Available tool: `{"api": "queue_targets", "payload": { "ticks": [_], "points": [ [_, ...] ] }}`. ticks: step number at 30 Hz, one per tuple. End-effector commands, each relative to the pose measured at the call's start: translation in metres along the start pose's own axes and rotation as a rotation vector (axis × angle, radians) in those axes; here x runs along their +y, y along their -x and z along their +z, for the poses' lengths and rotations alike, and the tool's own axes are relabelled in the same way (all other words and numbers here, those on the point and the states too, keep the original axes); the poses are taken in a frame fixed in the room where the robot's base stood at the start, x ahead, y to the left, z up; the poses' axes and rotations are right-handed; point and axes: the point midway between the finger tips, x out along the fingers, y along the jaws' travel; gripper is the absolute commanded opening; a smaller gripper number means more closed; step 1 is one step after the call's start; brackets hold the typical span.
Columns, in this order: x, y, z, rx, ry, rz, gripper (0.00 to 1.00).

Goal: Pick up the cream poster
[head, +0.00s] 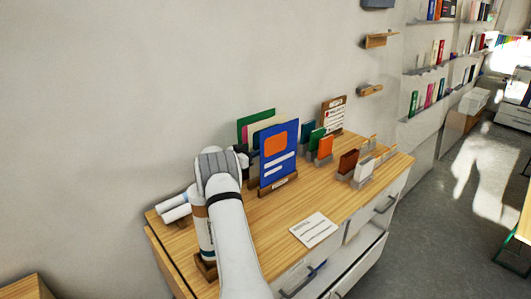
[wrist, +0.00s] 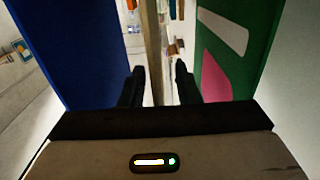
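In the wrist view the cream poster (wrist: 153,50) appears edge-on, as a thin beige strip between the fingers. My gripper (wrist: 159,78) is open, with one finger on each side of that strip and a visible gap beside it. In the head view my gripper (head: 243,155) is at the left side of the posters, partly hidden by my arm and the blue poster.
The blue poster (wrist: 70,50) is close left of my fingers and the green poster (wrist: 232,55) close right. Small cards in holders (head: 347,162) and a brown clipboard (head: 333,116) stand farther right on the wooden table (head: 283,211). A flat white card (head: 313,230) lies in front.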

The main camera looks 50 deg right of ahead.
Motion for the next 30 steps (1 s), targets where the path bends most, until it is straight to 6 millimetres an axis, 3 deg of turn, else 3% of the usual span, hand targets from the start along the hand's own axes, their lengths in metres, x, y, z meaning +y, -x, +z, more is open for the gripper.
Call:
{"api": "queue_targets", "payload": {
  "ticks": [10,20,30],
  "points": [
    [0.0002,-0.0091,0.0,0.0,0.0,0.0,0.28],
    [0.0005,-0.0092,-0.0001,0.0,0.0,0.0,0.01],
    [0.0007,-0.0095,-0.0004,0.0,0.0,0.001,0.0]
  ]
}}
